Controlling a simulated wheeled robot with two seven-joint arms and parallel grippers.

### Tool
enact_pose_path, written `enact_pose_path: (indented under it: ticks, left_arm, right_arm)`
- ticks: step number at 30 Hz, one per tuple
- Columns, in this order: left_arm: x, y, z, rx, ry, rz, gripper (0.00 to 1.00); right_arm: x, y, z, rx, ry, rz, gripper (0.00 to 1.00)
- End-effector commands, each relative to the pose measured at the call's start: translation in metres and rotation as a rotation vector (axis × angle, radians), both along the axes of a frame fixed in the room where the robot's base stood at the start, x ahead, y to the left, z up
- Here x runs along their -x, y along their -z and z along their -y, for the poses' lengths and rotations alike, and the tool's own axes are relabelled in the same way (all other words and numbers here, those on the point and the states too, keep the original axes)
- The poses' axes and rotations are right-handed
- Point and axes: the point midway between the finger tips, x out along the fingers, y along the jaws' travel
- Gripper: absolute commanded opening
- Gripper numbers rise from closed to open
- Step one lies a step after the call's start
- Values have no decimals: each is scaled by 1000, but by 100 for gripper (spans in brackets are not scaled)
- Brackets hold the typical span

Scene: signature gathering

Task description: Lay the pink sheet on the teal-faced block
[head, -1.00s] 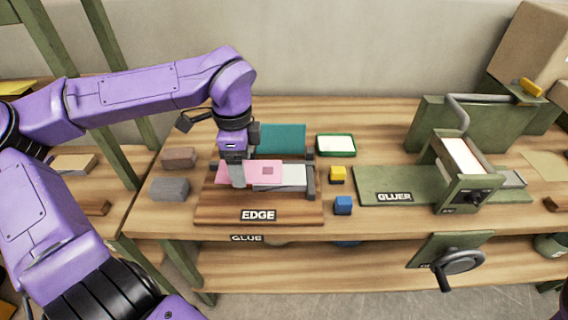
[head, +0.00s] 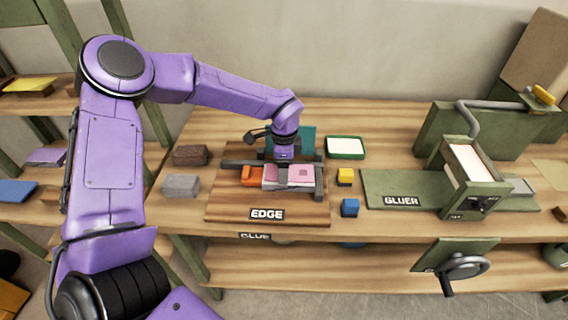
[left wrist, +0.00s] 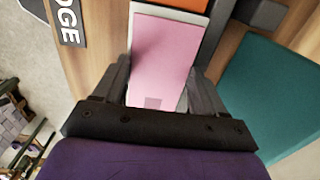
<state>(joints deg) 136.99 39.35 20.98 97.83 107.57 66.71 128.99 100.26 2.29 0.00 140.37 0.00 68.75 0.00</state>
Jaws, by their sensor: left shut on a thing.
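The pink sheet (head: 300,174) is over a pale grey-white stack (head: 272,187) in the EDGE fixture; I cannot tell if it touches. In the left wrist view the pink sheet (left wrist: 162,55) lies between my finger pads, with pale edges showing around it. My left gripper (head: 284,162) is shut on the pink sheet, and the arm hides part of it. The teal-faced block (head: 308,138) is just behind the fixture, partly hidden by my wrist. In the left wrist view the teal block (left wrist: 270,95) is to the right of the fingers, apart from the sheet.
An orange piece (head: 252,176) is at the fixture's left. Dark fixture bars (head: 318,176) flank the stack. A green-rimmed tray (head: 345,147), yellow block (head: 345,177) and blue block (head: 350,208) are to the right. The GLUER (head: 400,190) is farther right. Brown (head: 190,155) and grey (head: 180,186) blocks are left.

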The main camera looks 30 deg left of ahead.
Motion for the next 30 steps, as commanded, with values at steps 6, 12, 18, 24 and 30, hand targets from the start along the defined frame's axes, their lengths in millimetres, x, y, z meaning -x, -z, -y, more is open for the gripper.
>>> enact_pose_path:
  ticks: [6, 12, 18, 24, 30]
  left_arm:
    - [0, 2, 0, 0, 0, 1, 42]
    - [0, 7, 0, 0, 0, 1, 74]
    - [0, 6, 0, 0, 0, 0, 97]
    - [0, 1, 0, -1, 0, 1, 97]
    - [-1, -33, 0, 1, -2, 8, 97]
  right_arm:
    - [0, 0, 0, 0, 0, 0, 0]
    - [0, 5, 0, 0, 0, 0, 0]
    - [0, 4, 0, 0, 0, 0, 0]
    - [0, -1, 0, 0, 0, 0, 0]
    - [0, 11, 0, 0, 0, 0, 0]
